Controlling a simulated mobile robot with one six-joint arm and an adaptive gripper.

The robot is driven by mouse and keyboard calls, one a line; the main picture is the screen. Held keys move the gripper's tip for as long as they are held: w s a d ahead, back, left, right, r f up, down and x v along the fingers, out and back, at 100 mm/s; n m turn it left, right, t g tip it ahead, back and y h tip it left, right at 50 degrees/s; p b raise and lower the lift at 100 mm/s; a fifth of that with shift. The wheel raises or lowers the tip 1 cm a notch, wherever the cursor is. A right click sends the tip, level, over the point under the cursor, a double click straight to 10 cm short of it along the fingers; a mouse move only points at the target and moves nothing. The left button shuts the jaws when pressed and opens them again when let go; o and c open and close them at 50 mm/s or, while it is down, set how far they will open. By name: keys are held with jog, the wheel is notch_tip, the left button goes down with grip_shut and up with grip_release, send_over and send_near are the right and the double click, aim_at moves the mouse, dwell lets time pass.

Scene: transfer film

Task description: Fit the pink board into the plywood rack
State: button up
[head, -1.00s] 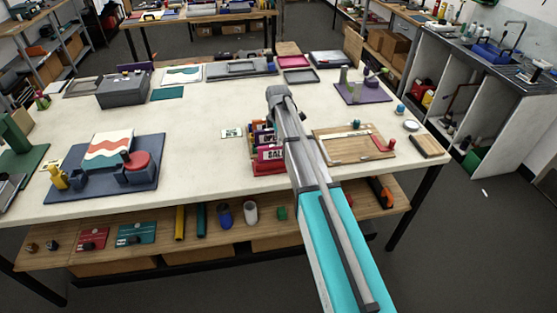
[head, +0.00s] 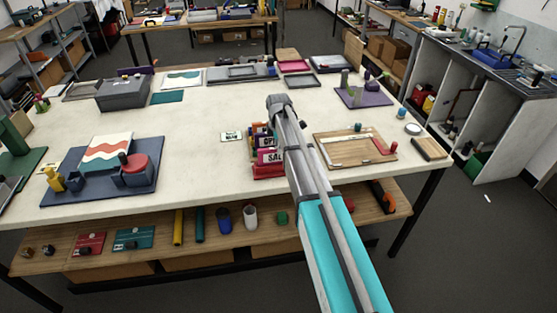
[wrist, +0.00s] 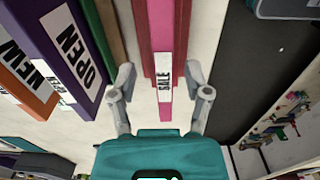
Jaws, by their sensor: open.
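The pink board (wrist: 164,40), labelled SALE, stands between the two fingers of my gripper (wrist: 160,80) in the wrist view. The fingers are open, with a gap on each side of the board. In the head view the pink board (head: 270,157) shows at the front of a cluster of labelled boards, just left of my arm. The boards stand over a red base (head: 268,172). I cannot clearly make out a plywood rack; a brown strip (wrist: 112,35) shows beside the boards in the wrist view.
A purple OPEN board (wrist: 72,50) and an orange board (wrist: 20,85) stand left of the gripper. A wooden board with a frame (head: 333,158) lies right of my arm. A small label card (head: 231,136) lies left of the cluster. The table's middle left is clear.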

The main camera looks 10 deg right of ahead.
aim_at(277, 159)
jog(key=shift+s+a+f+b, duration=0.15)
jog(key=shift+f+b, duration=1.1)
jog(key=shift+f, duration=0.2)
jog(key=shift+f+b, duration=0.95)
grip_shut()
